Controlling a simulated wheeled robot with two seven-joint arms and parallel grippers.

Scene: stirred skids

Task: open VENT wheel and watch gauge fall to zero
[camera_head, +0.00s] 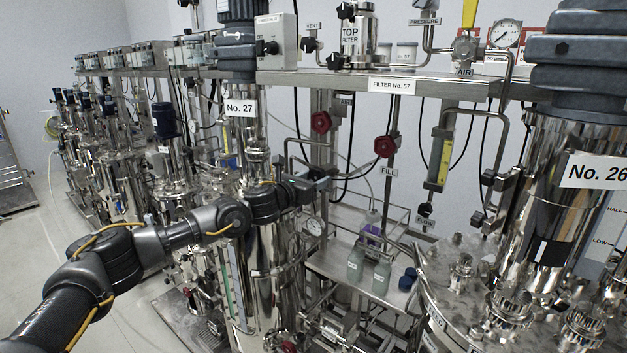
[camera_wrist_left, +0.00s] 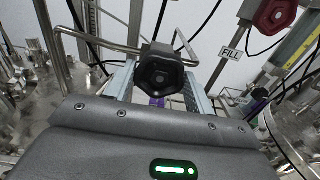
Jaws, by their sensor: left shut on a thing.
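My left gripper (camera_head: 318,186) reaches in past the No. 27 column. In the left wrist view its fingers (camera_wrist_left: 160,85) are shut on a black hand wheel (camera_wrist_left: 160,72), one finger on each side. No label on this wheel shows, and the gripper mostly hides it in the head view. A small label that seems to read VENT (camera_head: 313,27) sits above a black knob (camera_head: 308,45) on the upper shelf. A round gauge (camera_head: 505,34) stands at the upper right, and another gauge (camera_head: 313,226) sits just below my gripper. Neither needle can be read. My right gripper is not in view.
A red wheel (camera_head: 385,146) with a FILL label (camera_head: 388,172) is right of my gripper; another red wheel (camera_head: 321,122) is above it. Bottles (camera_head: 381,277) stand on a steel tray below. The No. 27 vessel (camera_head: 278,262) is close under my forearm.

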